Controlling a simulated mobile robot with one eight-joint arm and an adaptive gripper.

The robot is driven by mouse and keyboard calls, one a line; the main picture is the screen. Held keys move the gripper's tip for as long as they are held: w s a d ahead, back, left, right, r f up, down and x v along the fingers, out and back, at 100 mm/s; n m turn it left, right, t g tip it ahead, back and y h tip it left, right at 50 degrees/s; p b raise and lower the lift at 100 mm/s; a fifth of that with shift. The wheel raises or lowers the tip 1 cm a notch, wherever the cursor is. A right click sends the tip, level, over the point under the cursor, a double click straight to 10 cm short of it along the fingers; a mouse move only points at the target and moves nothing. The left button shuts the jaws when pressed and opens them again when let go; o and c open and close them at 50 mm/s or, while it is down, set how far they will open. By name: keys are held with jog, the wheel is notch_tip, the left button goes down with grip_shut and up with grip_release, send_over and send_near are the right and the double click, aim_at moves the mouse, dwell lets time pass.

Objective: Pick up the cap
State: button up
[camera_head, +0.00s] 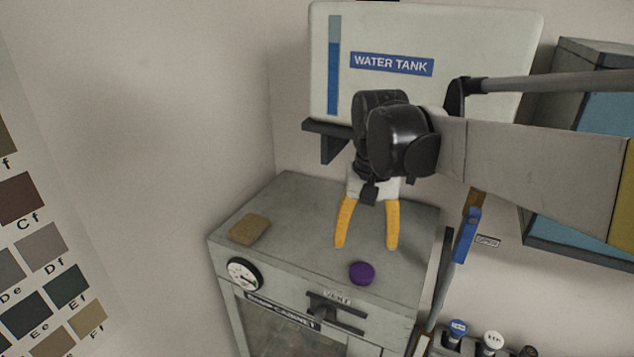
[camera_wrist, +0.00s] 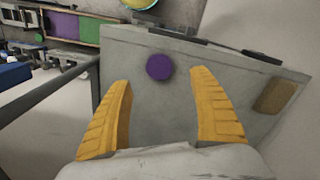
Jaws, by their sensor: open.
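The cap (camera_head: 362,273) is a small round purple piece on the grey cabinet top, near its front edge. It also shows in the wrist view (camera_wrist: 159,67), beyond my fingertips and between their lines. My gripper (camera_head: 366,246) has two orange fingers spread apart with nothing between them. In the wrist view the fingers (camera_wrist: 162,76) frame the bare cabinet top. The gripper points down above the cabinet, behind the cap, and appears apart from it.
The cabinet (camera_head: 290,215) carries a tan block (camera_head: 249,229) at its left. A round gauge (camera_head: 244,274) and a vent handle (camera_head: 336,312) are on its front. A water tank (camera_head: 425,35) hangs behind. Bottles (camera_head: 491,343) stand at lower right.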

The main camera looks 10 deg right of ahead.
send_over(362, 271)
jog(key=f, duration=0.2)
jog(key=s+f, duration=0.1)
jog(key=f, duration=0.1)
jog(key=shift+a, duration=0.15)
jog(key=shift+w+f+p, duration=0.3)
jog(key=shift+f, duration=0.45)
jog(key=f, duration=0.4)
jog(key=shift+w+d+f+p, duration=0.2)
jog(key=shift+w+f+p, duration=0.05)
jog(key=shift+w+p, duration=0.15)
jog(key=shift+s, duration=0.2)
jog(key=shift+c, duration=0.6)
jog(key=c, duration=0.8)
